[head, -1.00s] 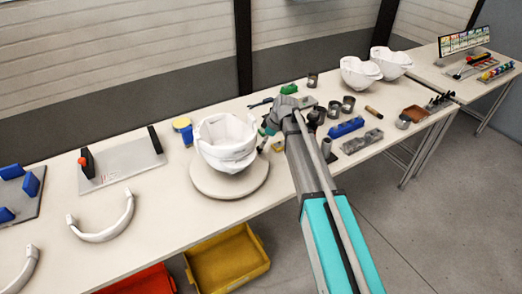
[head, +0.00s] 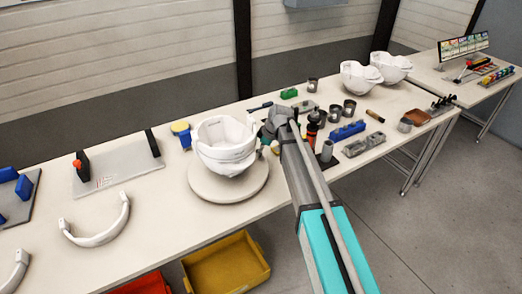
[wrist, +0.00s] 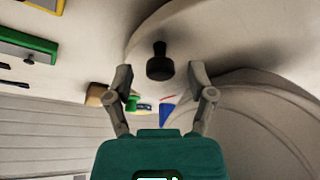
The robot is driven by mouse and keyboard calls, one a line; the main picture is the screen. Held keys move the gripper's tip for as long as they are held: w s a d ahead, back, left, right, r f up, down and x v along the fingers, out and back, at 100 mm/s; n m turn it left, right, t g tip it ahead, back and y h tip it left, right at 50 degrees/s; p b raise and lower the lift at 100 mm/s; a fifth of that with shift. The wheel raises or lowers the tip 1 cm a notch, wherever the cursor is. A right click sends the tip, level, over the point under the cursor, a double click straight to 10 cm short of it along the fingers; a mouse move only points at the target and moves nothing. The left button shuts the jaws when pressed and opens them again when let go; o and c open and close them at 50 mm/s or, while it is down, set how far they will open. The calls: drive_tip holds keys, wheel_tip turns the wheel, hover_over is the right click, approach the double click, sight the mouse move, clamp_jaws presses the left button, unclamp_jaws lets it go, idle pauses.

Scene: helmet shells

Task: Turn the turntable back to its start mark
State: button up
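The round pale turntable (head: 228,192) stands on the long table in the head view, with a white helmet shell (head: 226,147) on it. My gripper (head: 265,148) is at the turntable's right side, close beside the shell; its fingertips are hard to make out there. In the wrist view my gripper (wrist: 160,76) is open, with its two fingers apart. A black knob (wrist: 159,62) shows between and beyond the fingertips, apparently on the turntable's pale disc (wrist: 205,35). The shell's curved side (wrist: 262,115) fills the lower right. I cannot make out a start mark.
Dark cups (head: 334,112), a blue block (head: 347,130) and a grey block (head: 362,145) stand right of my arm. A blue-and-yellow item (head: 182,132) is behind the turntable. A white curved band (head: 97,234) lies on clear table at left. A yellow bin (head: 228,266) is below the front edge.

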clamp_jaws()
drive_tip(key=shift+s, duration=0.3)
